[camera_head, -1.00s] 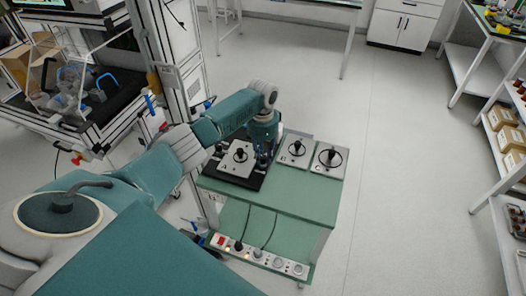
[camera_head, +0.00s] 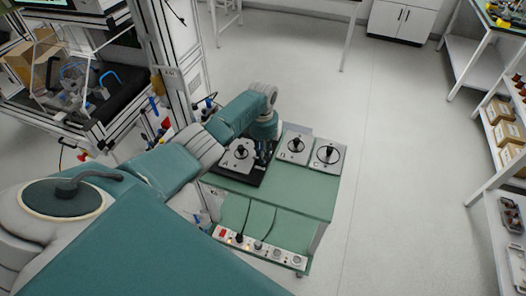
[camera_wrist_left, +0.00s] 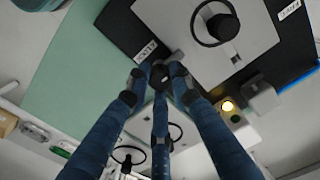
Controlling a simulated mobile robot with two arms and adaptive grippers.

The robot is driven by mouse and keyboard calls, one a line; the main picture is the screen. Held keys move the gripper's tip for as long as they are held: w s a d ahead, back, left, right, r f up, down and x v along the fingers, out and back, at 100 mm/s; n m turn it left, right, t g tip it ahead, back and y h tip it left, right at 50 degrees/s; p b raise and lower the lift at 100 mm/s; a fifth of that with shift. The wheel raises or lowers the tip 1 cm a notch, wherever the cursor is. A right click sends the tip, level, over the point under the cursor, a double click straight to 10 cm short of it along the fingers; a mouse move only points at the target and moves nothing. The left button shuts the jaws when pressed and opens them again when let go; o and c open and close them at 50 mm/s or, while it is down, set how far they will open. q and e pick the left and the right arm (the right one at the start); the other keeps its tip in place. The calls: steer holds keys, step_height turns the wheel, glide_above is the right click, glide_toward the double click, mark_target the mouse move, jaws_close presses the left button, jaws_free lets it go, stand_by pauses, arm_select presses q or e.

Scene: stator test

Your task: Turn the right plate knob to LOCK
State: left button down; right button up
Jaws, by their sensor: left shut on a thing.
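A grey plate marked A (camera_head: 231,163) with a black handle lies on a black base (camera_head: 246,180) at the left of the green table. In the left wrist view, the plate (camera_wrist_left: 262,35) is at the top, with a LOCK label (camera_wrist_left: 147,52) and a FREE label (camera_wrist_left: 289,8) on the base. My left gripper (camera_head: 262,160) points down at the plate's right side. In the left wrist view, its fingers (camera_wrist_left: 162,75) are closed together on a dark knob beside the LOCK label. The fingers mostly hide the knob, so its pointing direction cannot be told. My right gripper is out of view.
Plate B (camera_head: 286,155) and plate C (camera_head: 320,164), with black ring handles, lie on the green table (camera_head: 290,190) to the right of my gripper. A power strip (camera_head: 262,249) with cables is on the lower shelf. Open floor lies right of the table.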

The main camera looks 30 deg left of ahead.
arm_select(q)
steer(key=shift+a+n, duration=0.15)
steer(key=shift+n, duration=0.15)
steer(key=c, duration=1.5)
jaws_free()
steer(key=shift+s, duration=0.1)
steer(key=shift+c, duration=0.2)
steer(key=shift+r, duration=0.1)
steer(key=shift+r, duration=0.5)
step_height(320, 180, up, 11)
steer(key=shift+f, duration=0.1)
